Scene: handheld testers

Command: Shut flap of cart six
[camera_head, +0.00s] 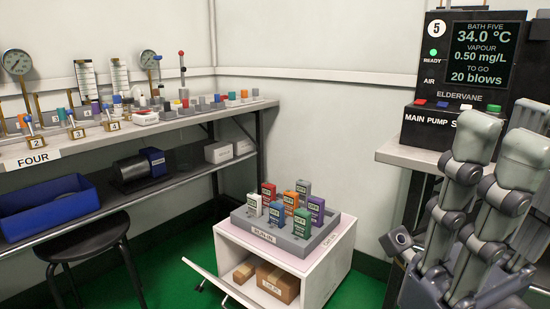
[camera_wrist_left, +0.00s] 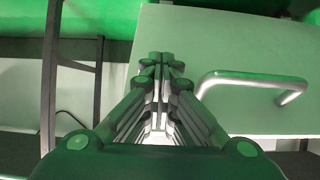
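A white cart (camera_head: 317,283) stands on the green floor in the middle of the head view. Its label is too small to read surely. Its front flap (camera_head: 214,284) hangs open, tilted out and down toward the lower left, showing cardboard boxes (camera_head: 277,284) inside. In the left wrist view, my left gripper (camera_wrist_left: 162,56) is shut, its fingers together with nothing seen between them. Behind it is a pale panel (camera_wrist_left: 225,45) with a silver bar handle (camera_wrist_left: 250,80); I cannot tell whether the gripper touches it.
A grey tray (camera_head: 247,228) with several coloured handheld testers sits on the cart. A black stool (camera_head: 85,238) stands at the left, before a bench (camera_head: 75,150) with gauges. A pump console (camera_head: 470,60) stands at the right. Green floor is free between stool and cart.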

